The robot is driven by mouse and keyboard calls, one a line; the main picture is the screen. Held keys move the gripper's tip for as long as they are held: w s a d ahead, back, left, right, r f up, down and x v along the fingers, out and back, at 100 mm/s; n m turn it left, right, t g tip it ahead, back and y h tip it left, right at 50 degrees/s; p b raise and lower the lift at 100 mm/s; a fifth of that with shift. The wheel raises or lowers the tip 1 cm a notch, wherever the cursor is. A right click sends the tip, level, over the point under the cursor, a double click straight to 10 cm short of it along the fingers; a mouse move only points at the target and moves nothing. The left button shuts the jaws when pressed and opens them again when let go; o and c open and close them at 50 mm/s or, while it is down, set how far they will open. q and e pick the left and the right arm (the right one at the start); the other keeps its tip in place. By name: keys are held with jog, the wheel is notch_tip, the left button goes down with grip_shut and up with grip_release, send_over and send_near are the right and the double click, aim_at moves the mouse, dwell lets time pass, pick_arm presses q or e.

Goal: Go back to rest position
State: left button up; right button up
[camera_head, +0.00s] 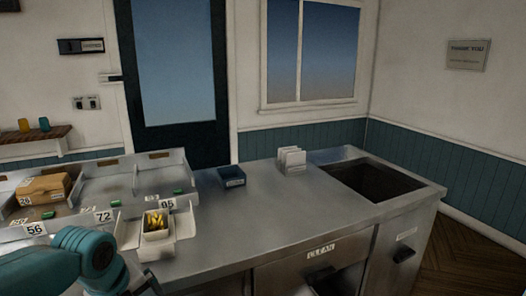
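My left arm, with teal links, comes in at the lower left over the counter edge. Pale flat pieces just beyond its wrist look like the fingers of my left gripper (157,246). A small white box of yellow fries (157,222) stands upright between these pieces. I cannot tell whether they grip the box or only flank it. The underside of the box and part of the wrist are hidden. My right arm and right gripper are not in view.
Grey bins (163,174) with number labels line the counter's left; one holds a brown carton (43,189). A dark blue box (231,176) and a white holder (292,161) stand farther back. A sunken dark basin (368,180) is at right. The middle of the steel counter (265,215) is clear.

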pick_arm(q)
jog(key=s+d+f+n+g+h+p, duration=0.1)
jog(key=d+f+n, duration=0.4)
jog(key=f, duration=0.5)
jog(key=s+d+f+n+g+h+p, duration=0.1)
jog(key=d+f+n+h, duration=0.1)
jog(key=d+f+n, duration=0.55)
jog(key=s+d+f+n, duration=0.2)
jog(key=s+f+n, duration=0.5)
jog(key=s+d+f+n+g+h+p, duration=0.1)
jog(key=s+d+f+n, duration=0.1)
jog(key=s+f+n, duration=0.6)
jog(key=shift+s+d+f, duration=0.2)
jog(key=shift+d+f, duration=0.1)
jog(key=shift+d, duration=0.05)
